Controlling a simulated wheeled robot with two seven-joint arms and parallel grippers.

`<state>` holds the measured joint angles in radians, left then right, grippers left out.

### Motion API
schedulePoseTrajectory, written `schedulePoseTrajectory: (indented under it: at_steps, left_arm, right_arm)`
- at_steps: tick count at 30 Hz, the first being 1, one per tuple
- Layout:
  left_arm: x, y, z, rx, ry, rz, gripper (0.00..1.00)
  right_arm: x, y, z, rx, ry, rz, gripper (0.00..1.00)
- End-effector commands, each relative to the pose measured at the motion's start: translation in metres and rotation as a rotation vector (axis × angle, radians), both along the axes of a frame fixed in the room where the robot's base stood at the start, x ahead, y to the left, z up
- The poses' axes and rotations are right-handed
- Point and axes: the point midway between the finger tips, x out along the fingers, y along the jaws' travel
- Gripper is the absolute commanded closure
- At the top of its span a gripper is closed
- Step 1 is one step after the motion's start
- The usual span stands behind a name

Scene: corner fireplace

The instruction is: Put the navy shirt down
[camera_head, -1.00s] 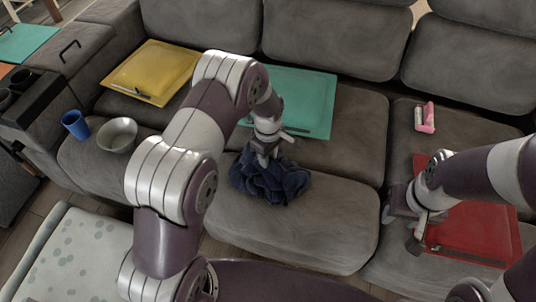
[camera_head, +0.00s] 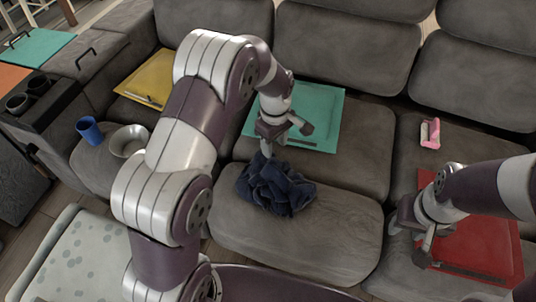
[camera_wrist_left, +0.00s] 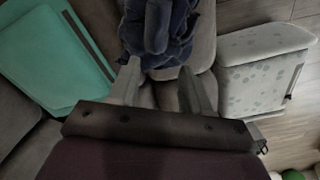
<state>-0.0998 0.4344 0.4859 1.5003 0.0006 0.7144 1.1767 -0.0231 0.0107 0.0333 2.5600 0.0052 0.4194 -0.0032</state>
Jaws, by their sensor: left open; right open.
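The navy shirt (camera_head: 276,187) lies crumpled in a heap on the front of the middle seat of the grey sofa (camera_head: 330,235). My left gripper (camera_head: 268,155) is open just above and behind the shirt, with its fingers apart from it as far as I can see. In the left wrist view the shirt (camera_wrist_left: 160,30) lies beyond the two spread fingertips (camera_wrist_left: 160,72), with nothing between them. My right gripper (camera_head: 424,245) is open and empty at the left edge of the red tray-like panel on the right seat.
A teal panel (camera_head: 318,115) lies behind my left gripper, a yellow one (camera_head: 150,75) at the left, and the red one (camera_head: 480,240) at the right. A blue cup (camera_head: 89,130) and grey bowl (camera_head: 128,142) sit on the left seat. A pink item (camera_head: 430,134) lies on the right seat.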

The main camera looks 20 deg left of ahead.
Motion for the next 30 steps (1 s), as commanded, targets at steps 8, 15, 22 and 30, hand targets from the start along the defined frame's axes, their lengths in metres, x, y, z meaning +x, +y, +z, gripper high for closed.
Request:
schedulePoseTrajectory:
  at_steps: [8,15,22,30]
  left_arm:
    - [-0.122,0.029,0.066,0.034,-0.087,-0.773,0.52]
    - [-0.182,0.036,0.071,0.067,-0.108,-1.097,0.52]
    - [-0.182,0.036,0.071,0.065,-0.105,-1.100,0.52]
    - [-0.182,0.036,0.071,0.064,-0.104,-1.099,0.57]
  right_arm:
    - [0.000,0.000,0.000,0.000,0.000,0.000,0.57]
    - [0.000,0.000,0.000,0.000,0.000,0.000,0.57]
    - [0.000,0.000,0.000,0.000,0.000,0.000,0.57]
    - [0.000,0.000,0.000,0.000,0.000,0.000,0.57]
